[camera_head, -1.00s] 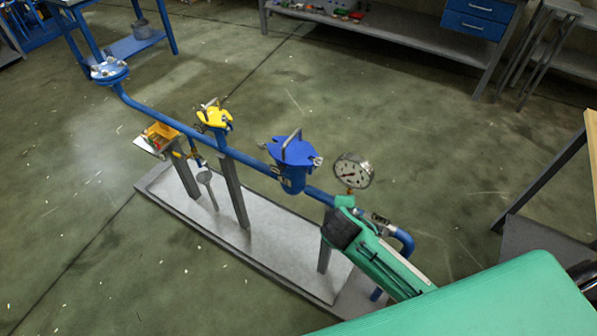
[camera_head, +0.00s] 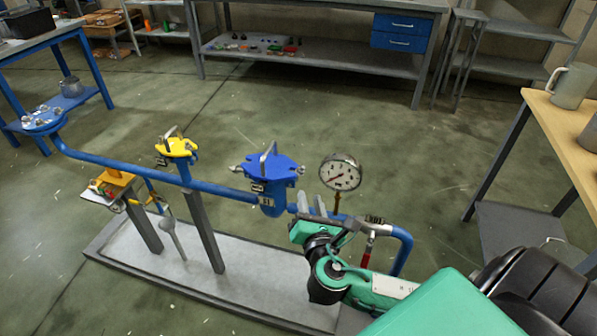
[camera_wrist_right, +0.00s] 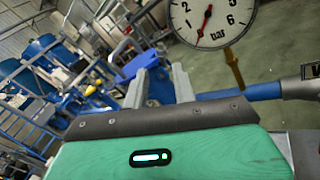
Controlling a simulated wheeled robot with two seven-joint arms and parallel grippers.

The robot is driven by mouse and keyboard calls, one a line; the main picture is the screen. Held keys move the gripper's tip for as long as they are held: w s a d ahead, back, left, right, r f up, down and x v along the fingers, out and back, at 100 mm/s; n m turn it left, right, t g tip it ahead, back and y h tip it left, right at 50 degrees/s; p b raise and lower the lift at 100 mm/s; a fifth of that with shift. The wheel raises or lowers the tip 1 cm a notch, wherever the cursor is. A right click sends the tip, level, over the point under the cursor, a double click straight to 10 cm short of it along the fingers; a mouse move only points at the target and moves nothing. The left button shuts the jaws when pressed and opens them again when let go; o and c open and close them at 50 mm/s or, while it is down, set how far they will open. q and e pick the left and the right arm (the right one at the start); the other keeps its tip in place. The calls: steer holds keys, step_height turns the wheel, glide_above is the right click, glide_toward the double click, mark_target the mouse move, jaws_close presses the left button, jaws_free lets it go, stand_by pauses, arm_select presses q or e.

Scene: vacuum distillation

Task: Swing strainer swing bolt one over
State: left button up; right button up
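The strainer (camera_head: 270,198) is a blue vessel in the blue pipe line, with a flat blue lid (camera_head: 268,166) that carries an upright grey handle. A silver swing bolt (camera_head: 238,169) shows at the lid's left edge, and another silver fitting (camera_head: 300,170) at its right edge. I cannot tell which is bolt one. My right gripper (camera_head: 311,203) is right of the strainer and below lid height, its two grey fingers upright and apart. The right wrist view shows the fingers (camera_wrist_right: 160,88) open with nothing between them. My left gripper is out of view.
A pressure gauge (camera_head: 340,172) stands just right of my right gripper, above the pipe. A yellow-lidded fitting (camera_head: 177,148) is farther left on the line. The grey skid base (camera_head: 210,270) lies below. A wooden-topped table (camera_head: 560,135) stands at the right.

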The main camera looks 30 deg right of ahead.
mark_target(303, 169)
steer(key=x, duration=1.2)
steer(key=shift+w+b, duration=0.1)
steer(key=shift+b, duration=0.25)
jaws_close()
